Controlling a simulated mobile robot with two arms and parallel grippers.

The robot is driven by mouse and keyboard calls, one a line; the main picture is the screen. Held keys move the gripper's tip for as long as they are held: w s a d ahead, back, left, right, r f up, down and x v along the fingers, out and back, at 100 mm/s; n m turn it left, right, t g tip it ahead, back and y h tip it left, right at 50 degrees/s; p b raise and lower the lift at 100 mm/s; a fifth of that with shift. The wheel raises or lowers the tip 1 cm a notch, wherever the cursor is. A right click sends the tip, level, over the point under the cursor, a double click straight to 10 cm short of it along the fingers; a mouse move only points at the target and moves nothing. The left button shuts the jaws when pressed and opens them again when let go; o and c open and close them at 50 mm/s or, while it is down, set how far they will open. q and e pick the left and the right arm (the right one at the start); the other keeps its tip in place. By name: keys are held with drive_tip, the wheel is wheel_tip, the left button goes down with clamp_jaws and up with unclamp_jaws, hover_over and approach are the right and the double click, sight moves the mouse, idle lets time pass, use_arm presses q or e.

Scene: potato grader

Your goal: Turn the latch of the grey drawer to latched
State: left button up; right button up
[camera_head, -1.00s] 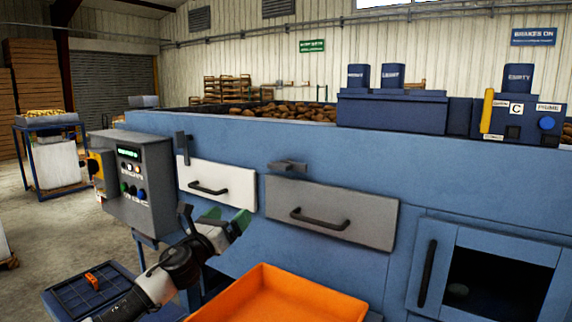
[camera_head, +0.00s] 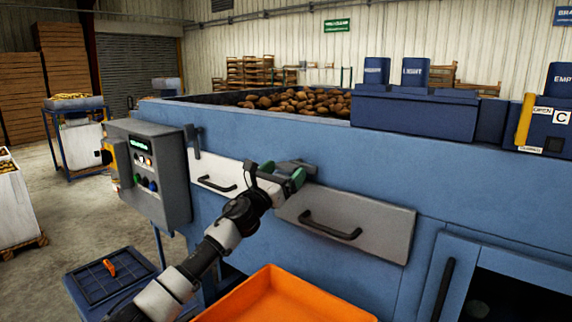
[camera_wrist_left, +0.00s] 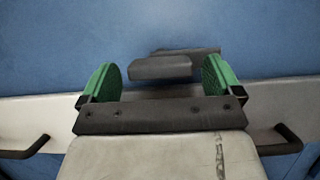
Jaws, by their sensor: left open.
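The grey drawer (camera_head: 385,228) is closed in the front of the blue machine, with a dark bar handle (camera_head: 330,228). Its dark grey latch (camera_head: 297,166) lies roughly horizontal above the drawer's top left; the gripper partly hides it. In the left wrist view the latch (camera_wrist_left: 165,66) lies crosswise ahead of the jaws, in the gap between them. My left gripper (camera_head: 283,173) is open at the latch, its green pads apart (camera_wrist_left: 160,82), holding nothing. Whether a pad touches the latch I cannot tell. My right gripper is not in view.
A white drawer (camera_head: 206,167) with its upright latch (camera_head: 195,141) is to the left, beside a grey control box (camera_head: 165,165). An orange tray (camera_head: 290,300) lies below. Potatoes (camera_head: 300,100) fill the machine top. A blue-framed door (camera_head: 455,255) is at right.

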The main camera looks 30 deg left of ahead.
use_arm(q)
drive_tip(key=shift+w+r, duration=0.25)
drive_tip(key=shift+w, duration=0.1)
drive_tip(key=shift+d, duration=0.1)
drive_tip(key=shift+c, duration=1.3)
drive_tip(key=c, duration=1)
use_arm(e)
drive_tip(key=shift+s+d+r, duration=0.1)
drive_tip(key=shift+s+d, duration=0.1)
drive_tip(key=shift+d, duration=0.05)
use_arm(q)
drive_tip(key=shift+f, duration=0.1)
